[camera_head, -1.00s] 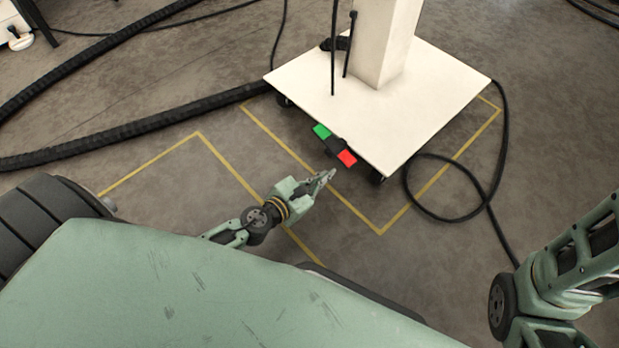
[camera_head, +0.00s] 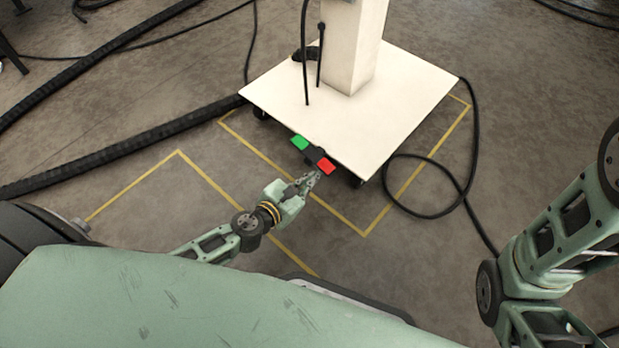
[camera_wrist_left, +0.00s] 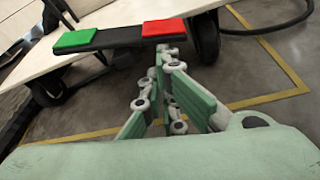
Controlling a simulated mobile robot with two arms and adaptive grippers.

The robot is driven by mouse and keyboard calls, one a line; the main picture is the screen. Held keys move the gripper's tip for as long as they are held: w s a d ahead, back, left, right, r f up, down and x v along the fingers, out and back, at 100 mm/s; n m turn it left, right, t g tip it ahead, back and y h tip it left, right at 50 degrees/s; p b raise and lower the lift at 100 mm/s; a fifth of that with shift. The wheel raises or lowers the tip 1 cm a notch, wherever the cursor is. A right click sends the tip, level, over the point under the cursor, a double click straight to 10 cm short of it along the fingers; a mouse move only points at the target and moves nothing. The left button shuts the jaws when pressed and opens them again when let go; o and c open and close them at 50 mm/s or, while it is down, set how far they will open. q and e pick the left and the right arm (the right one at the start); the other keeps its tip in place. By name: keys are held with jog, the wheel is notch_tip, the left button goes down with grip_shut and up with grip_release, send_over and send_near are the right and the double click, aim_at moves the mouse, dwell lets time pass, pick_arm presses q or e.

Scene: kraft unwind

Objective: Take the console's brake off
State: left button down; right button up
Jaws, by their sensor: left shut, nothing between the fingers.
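The console's white base plate (camera_head: 352,107) stands on casters, with a pillar (camera_head: 352,45) rising from it. At its front edge is the brake pedal bar, with a green pad (camera_head: 299,142) on the left and a red pad (camera_head: 326,166) on the right. In the left wrist view the green pad (camera_wrist_left: 75,39) and red pad (camera_wrist_left: 164,27) sit on a black bar (camera_wrist_left: 117,38). My left gripper (camera_head: 312,178) is shut and empty, its fingertips just in front of and below the red pad. I cannot tell whether they touch. My right gripper is out of frame.
Yellow floor lines (camera_head: 365,232) frame the console. A black cable (camera_head: 389,190) loops on the floor to its right. A thick black hose (camera_head: 120,147) runs to the left. A caster (camera_wrist_left: 206,36) stands right of the red pad. Floor in front is clear.

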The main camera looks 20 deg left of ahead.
pick_arm(q)
jog(key=shift+d+r+n+h, duration=0.25)
jog(key=shift+n+h, duration=0.15)
jog(key=shift+n, duration=0.1)
jog(key=shift+s+d+r+n+g+h+p, duration=0.2)
jog(key=shift+r+n+h+p, duration=0.25)
jog(key=shift+n, duration=0.4)
jog(key=shift+s+d+r+n+g+h+p, duration=0.1)
jog(key=shift+d+r+n+g+h+p, duration=0.2)
jog(key=shift+n+h, duration=0.4)
jog(key=shift+n, duration=0.25)
